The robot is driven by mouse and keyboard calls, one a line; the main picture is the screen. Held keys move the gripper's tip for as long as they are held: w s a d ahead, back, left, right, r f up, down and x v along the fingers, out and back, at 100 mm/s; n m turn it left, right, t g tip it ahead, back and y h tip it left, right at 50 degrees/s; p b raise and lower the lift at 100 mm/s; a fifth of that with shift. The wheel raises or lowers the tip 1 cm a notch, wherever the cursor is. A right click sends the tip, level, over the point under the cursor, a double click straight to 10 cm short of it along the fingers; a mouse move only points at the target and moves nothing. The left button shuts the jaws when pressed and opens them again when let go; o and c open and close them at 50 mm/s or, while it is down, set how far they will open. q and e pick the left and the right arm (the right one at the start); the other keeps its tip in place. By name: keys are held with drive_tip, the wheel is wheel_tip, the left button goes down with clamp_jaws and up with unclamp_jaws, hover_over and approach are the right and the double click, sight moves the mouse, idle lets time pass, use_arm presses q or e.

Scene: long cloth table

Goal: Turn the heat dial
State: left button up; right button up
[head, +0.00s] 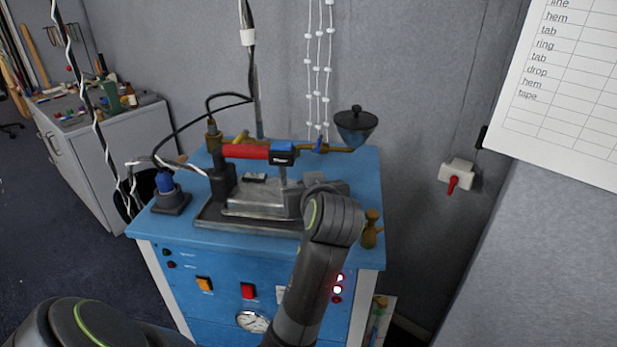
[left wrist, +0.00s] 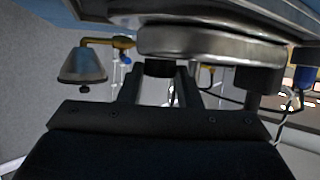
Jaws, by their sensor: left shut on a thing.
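A dark round knob, which looks like the heat dial (left wrist: 160,68), shows in the left wrist view below the rim of a round metal body (left wrist: 210,46). The two dark fingers of my left gripper (left wrist: 160,78) stand on either side of it and are shut on it. The wrist picture looks upside down. In the head view my left arm reaches up to the metal press (head: 260,196) on the blue bench (head: 260,265), and its wrist hides the gripper and the dial. I cannot tell the dial's angle. My right gripper is not in view.
A red lever handle (head: 246,151) spans above the press. A dark bowl with a lid (head: 356,128) is behind it, and a brass bottle (head: 370,231) stands at the right. A blue-topped device (head: 168,195) and hanging cables are at the left. A grey wall closes the back.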

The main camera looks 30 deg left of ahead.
use_arm(q)
drive_tip(key=m+t+h+p, duration=0.1)
drive_tip(key=p, duration=0.1)
drive_tip(key=m+t+h+p, duration=0.1)
drive_tip(key=m+h+p, duration=0.1)
drive_tip(key=a+m+t+h+p, duration=0.1)
drive_tip(key=m+h+p, duration=0.1)
drive_tip(key=shift+s+r+p, duration=0.25)
drive_tip(key=shift+s+p, duration=0.1)
drive_tip(key=shift+p, duration=0.05)
drive_tip(key=shift+a+f+m+t+h+p, duration=0.1)
drive_tip(key=shift+m+t+h+p, duration=0.15)
drive_tip(key=shift+m+h+p, duration=0.4)
drive_tip(key=shift+a+f+m+t+h+p, duration=0.1)
drive_tip(key=shift+m+t+h+p, duration=0.15)
drive_tip(key=shift+m+h+p, duration=0.35)
drive_tip(key=shift+h, duration=0.25)
drive_tip(key=o, duration=0.8)
drive_tip(key=shift+c, duration=0.2)
drive_tip(key=shift+o, duration=1.1)
drive_tip(key=shift+d, duration=0.2)
